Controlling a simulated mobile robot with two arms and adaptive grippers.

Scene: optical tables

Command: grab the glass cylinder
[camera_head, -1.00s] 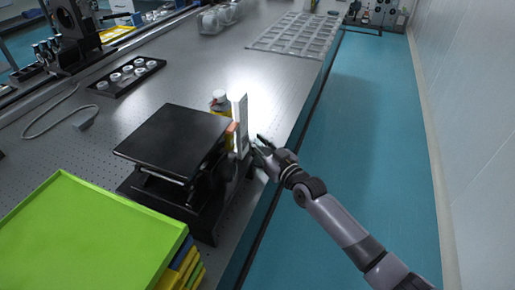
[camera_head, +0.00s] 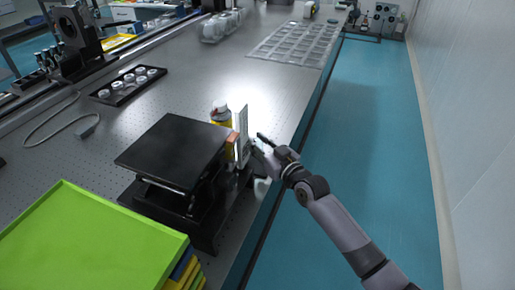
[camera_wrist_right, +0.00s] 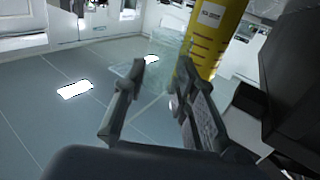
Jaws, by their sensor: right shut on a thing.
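A clear glass cylinder (camera_wrist_right: 160,48) shows faintly in the wrist view, between and beyond the two fingers of my right gripper (camera_wrist_right: 152,98). The fingers are shut on it, though the contact is hard to see through the glass. In the head view my right gripper (camera_head: 262,146) is at the table's right edge, beside an upright pale panel (camera_head: 242,128). A small whitish patch shows just below it; I cannot tell if this is part of the glass. My left gripper is not in view.
A black lifting platform (camera_head: 172,152) and a green tray (camera_head: 90,245) are to the left. Free floor (camera_head: 365,130) lies to the right.

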